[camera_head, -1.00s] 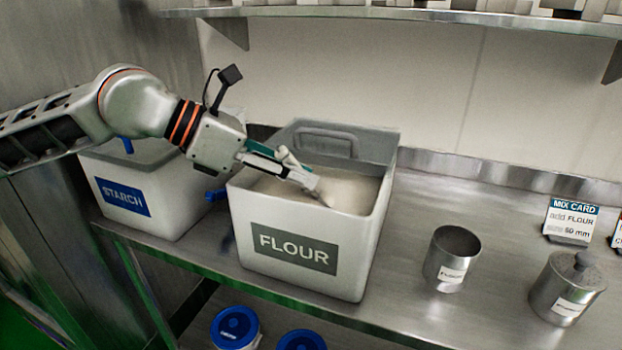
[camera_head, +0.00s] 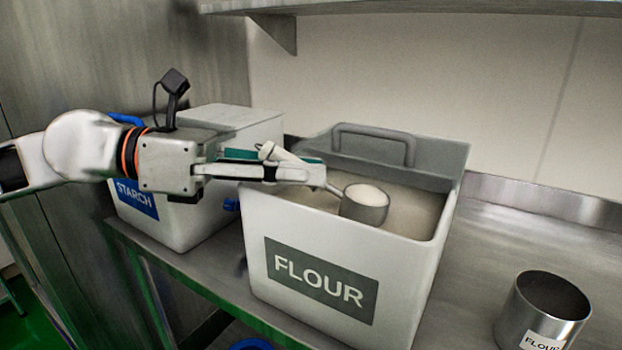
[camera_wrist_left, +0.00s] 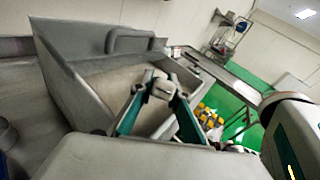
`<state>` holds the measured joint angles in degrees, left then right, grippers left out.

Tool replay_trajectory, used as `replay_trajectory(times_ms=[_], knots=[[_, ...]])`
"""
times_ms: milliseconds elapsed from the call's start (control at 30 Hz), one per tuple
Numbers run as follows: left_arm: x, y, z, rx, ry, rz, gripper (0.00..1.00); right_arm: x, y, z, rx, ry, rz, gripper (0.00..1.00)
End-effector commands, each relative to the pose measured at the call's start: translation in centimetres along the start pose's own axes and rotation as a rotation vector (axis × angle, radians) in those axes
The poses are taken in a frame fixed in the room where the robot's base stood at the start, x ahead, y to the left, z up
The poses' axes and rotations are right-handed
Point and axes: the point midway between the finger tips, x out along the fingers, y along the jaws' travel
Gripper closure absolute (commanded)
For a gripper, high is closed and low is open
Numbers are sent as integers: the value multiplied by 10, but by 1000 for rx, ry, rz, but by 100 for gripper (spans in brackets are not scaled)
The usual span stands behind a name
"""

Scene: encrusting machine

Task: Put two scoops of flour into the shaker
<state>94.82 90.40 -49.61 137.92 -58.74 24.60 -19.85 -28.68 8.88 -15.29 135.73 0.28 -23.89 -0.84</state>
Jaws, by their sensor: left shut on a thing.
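My left gripper (camera_head: 290,170) is shut on the handle of a metal scoop (camera_head: 364,208), above the open flour bin (camera_head: 270,225). The scoop's cup is upright and holds pale flour (camera_head: 366,194). More flour (camera_head: 410,205) lies in the bin, below and behind the scoop. The shaker (camera_head: 543,310), an open metal cup with a FLOUR label, stands on the counter right of the bin. In the left wrist view, the left gripper's fingers (camera_wrist_left: 158,95) close around the handle end, with the bin (camera_wrist_left: 70,90) behind; the scoop's cup is hidden there. My right gripper is not in view.
A white STARCH bin (camera_head: 175,220) stands left of the flour bin, partly behind my left arm. The flour bin's grey lid (camera_head: 375,148) is raised at the back. A shelf (camera_head: 420,8) runs overhead. The steel counter (camera_head: 475,260) is clear between bin and shaker.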

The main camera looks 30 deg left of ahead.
Motion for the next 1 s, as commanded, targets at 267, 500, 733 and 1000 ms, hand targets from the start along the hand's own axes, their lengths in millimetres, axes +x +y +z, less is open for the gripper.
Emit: replay_trajectory(times_ms=[267,500,733,1000], knots=[[-6,-2,16,2,-33,-3,100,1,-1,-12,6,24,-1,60],[-10,-5,30,-2,-52,-7,100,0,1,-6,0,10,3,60],[-15,-7,43,-3,-71,-11,100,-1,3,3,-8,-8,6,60],[-20,-9,59,-4,-94,-15,100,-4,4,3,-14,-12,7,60]])
